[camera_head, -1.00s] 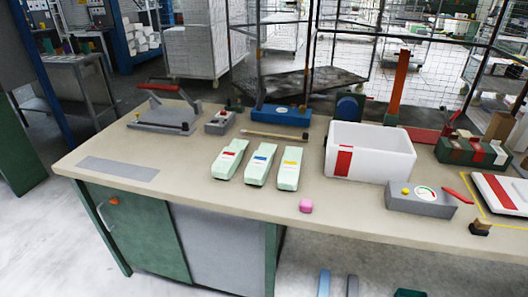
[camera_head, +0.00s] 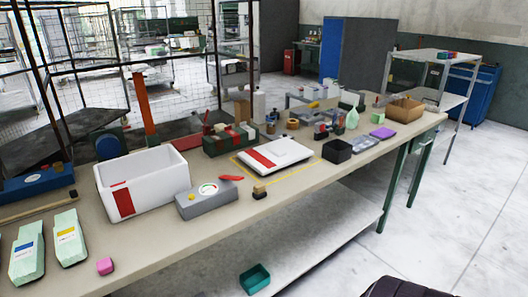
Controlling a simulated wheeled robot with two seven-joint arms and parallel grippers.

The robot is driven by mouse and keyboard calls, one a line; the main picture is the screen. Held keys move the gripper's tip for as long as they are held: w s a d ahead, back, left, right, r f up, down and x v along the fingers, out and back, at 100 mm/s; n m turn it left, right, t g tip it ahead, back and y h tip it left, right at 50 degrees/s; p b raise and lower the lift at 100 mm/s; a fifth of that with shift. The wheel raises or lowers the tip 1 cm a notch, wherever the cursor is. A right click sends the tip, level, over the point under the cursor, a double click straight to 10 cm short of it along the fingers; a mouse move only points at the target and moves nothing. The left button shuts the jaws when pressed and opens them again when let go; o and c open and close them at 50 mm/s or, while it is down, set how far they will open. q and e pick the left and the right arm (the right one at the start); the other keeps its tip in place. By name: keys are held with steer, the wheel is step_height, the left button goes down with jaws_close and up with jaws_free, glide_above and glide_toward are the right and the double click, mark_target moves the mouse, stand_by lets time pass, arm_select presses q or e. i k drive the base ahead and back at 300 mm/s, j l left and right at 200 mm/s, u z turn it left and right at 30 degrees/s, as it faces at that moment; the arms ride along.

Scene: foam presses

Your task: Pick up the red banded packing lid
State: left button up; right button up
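The red banded packing lid (camera_head: 284,155) is a flat white slab with a red band across its left part and a small dark knob on top. It lies flat on the workbench, inside a yellow outline (camera_head: 307,164). A white box (camera_head: 160,184) with a matching red band stands open at the top, to the left of the lid. Neither of my grippers is in this view.
A grey gauge unit (camera_head: 207,200) with a red lever stands between box and lid. A small wood-and-black block (camera_head: 259,192) sits in front of the lid. A green crate (camera_head: 230,139) is behind it, a black bin (camera_head: 338,151) to its right.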

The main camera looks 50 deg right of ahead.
mark_target(265, 160)
steer(key=z, duration=1.7)
